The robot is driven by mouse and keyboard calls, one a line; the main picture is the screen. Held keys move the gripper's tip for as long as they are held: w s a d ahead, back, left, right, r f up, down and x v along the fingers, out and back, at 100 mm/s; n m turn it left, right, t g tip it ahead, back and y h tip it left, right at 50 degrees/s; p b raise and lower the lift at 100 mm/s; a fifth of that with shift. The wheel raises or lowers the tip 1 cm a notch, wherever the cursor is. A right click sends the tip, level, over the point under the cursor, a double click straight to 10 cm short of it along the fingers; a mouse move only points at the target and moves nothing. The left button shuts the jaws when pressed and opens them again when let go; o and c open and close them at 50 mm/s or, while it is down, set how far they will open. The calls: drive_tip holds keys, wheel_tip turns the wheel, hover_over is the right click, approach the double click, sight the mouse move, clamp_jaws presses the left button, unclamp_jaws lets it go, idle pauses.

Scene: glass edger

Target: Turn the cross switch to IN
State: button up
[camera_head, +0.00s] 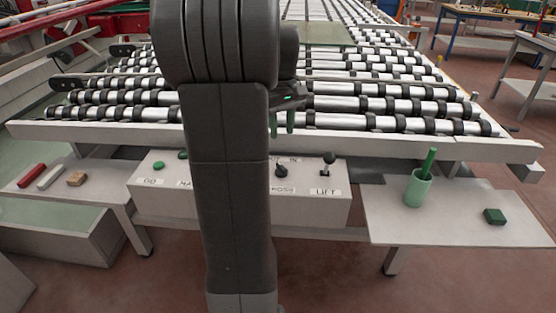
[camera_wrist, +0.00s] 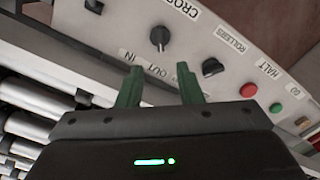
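The cross switch is a dark knob (camera_wrist: 160,37) on the light control box, beside the CROSS label. The words OUT and IN sit below it in the wrist view, IN further left. Which word it points to cannot be told clearly. It also shows as a small dark knob in the head view (camera_head: 281,171). My gripper (camera_wrist: 158,72) has two green fingers, spread apart with nothing between them. The fingertips lie just below the knob in the wrist view, apart from it. In the head view my gripper (camera_head: 282,125) is above and behind the box, partly hidden by my arm.
The LIFT lever (camera_head: 328,162) stands right of the switch. The rollers knob (camera_wrist: 212,67), red HALT button (camera_wrist: 248,90) and green GO button (camera_wrist: 276,107) share the box. A roller conveyor (camera_head: 375,104) lies behind. A green cup (camera_head: 417,188) stands on the right shelf.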

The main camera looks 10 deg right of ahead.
sight(281, 166)
wheel_tip(281, 166, down, 12)
drive_tip(key=shift+r+b, duration=0.15)
drive_tip(key=shift+b, duration=0.15)
drive_tip(key=shift+c, duration=0.2)
clamp_jaws()
